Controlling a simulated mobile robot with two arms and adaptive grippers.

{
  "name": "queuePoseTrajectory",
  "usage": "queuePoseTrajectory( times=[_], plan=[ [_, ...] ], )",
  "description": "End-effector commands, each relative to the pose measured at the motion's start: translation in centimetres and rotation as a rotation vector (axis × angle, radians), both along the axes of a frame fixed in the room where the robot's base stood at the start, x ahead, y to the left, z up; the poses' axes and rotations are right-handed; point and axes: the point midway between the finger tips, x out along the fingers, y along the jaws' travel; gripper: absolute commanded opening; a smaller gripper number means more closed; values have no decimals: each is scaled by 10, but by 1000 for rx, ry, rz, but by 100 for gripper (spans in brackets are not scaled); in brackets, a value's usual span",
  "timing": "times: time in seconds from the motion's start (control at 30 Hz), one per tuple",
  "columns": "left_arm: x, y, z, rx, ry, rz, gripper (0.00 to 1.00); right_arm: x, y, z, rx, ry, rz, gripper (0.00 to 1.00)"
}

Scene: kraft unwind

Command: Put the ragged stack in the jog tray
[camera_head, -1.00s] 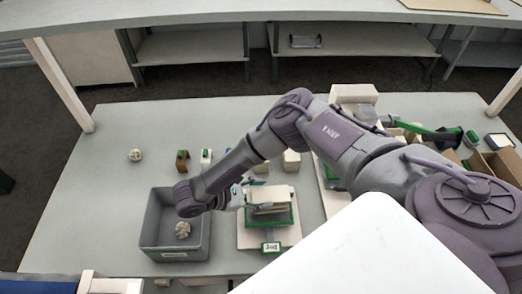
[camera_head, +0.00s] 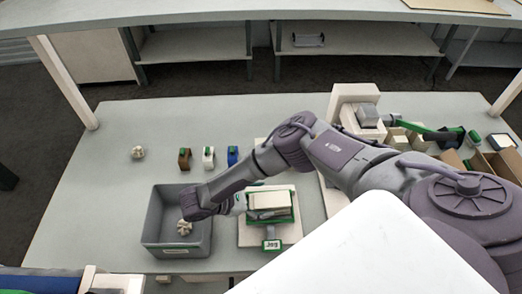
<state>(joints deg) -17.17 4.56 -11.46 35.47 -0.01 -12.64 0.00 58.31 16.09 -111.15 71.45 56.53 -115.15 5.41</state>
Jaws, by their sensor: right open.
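A pale stack (camera_head: 270,199) sits within the green-edged jog tray (camera_head: 275,219), on a white base with a small green-framed sign (camera_head: 271,245) in front. I cannot tell how even its edges are. My right gripper (camera_head: 241,203) is open at the left side of the stack, partly hidden by its own wrist. I cannot tell whether its fingers touch the stack. My left gripper is not in view.
A grey bin (camera_head: 149,238) with a crumpled white ball (camera_head: 184,228) stands left of the tray. Another ball (camera_head: 138,152) and brown, white and blue blocks (camera_head: 208,157) stand behind. A white machine (camera_head: 345,98) and boxes crowd the right.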

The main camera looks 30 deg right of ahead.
Motion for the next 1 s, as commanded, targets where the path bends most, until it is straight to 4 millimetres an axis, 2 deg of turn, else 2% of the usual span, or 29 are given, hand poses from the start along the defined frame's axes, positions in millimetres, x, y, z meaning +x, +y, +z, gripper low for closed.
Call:
queuePoseTrajectory(
  times=[0.17,0.5,0.63,0.8,1.0],
  plan=[
    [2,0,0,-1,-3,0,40,4,12,7,1,-3,4,88],
    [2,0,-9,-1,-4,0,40,16,72,39,1,-4,5,88],
    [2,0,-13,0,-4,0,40,19,90,49,0,-4,4,88],
    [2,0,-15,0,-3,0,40,21,101,56,-1,-2,1,88],
    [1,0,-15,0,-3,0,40,21,103,58,0,0,0,88]
  ],
)
